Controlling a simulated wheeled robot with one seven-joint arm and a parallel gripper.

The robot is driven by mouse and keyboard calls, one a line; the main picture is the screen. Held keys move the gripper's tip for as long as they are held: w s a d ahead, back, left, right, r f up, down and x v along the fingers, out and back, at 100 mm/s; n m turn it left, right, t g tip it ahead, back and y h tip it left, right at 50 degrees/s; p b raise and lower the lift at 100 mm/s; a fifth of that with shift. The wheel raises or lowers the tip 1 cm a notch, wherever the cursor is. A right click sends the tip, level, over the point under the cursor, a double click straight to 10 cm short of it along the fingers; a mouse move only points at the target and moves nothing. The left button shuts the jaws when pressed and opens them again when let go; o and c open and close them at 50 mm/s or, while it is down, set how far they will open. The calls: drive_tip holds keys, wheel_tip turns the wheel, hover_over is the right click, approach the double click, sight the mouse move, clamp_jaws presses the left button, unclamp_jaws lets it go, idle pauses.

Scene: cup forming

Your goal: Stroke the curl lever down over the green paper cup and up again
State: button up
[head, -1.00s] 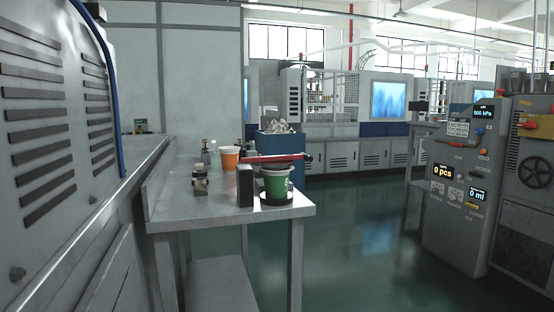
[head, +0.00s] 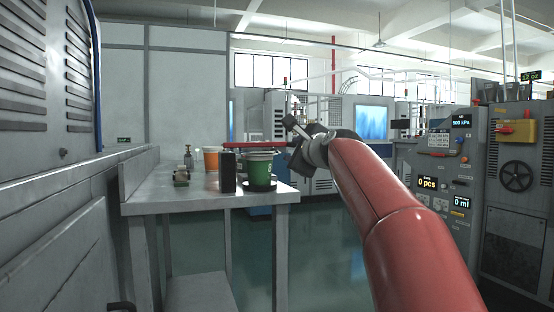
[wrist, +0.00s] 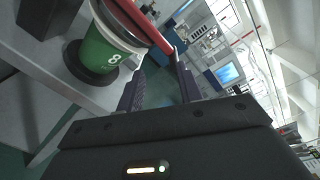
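The green paper cup (head: 258,170) stands upright in a round black base (head: 259,186) near the table's right end; its side with a white "8" shows in the wrist view (wrist: 100,55). The red curl lever (head: 254,145) lies about level above the cup, running right from the black post (head: 228,172). In the wrist view the lever (wrist: 148,25) slants across the cup's top towards my gripper. My gripper (head: 300,130) is right of the cup at the lever's free end. In the wrist view its fingers (wrist: 158,75) are apart, with nothing clearly between them.
An orange cup (head: 211,159) and small fittings (head: 183,172) stand further left on the metal table (head: 150,200). A grey control panel (head: 445,180) stands at the right. The floor between table and panel is clear apart from my red arm above it.

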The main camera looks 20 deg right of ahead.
sight(289, 144)
drive_tip(key=shift+m, duration=0.5)
drive_tip(key=w+p, duration=0.1)
drive_tip(key=w, duration=0.1)
drive_tip(key=w+d+r+p, duration=0.1)
drive_tip(key=w, duration=0.1)
drive_tip(key=w+p, duration=0.1)
drive_tip(key=w, duration=0.2)
drive_tip(key=shift+d+r, duration=0.15)
drive_tip(key=shift+d, duration=0.15)
drive_tip(key=shift+w+p, duration=0.35)
drive_tip(key=shift+w, duration=0.4)
clamp_jaws()
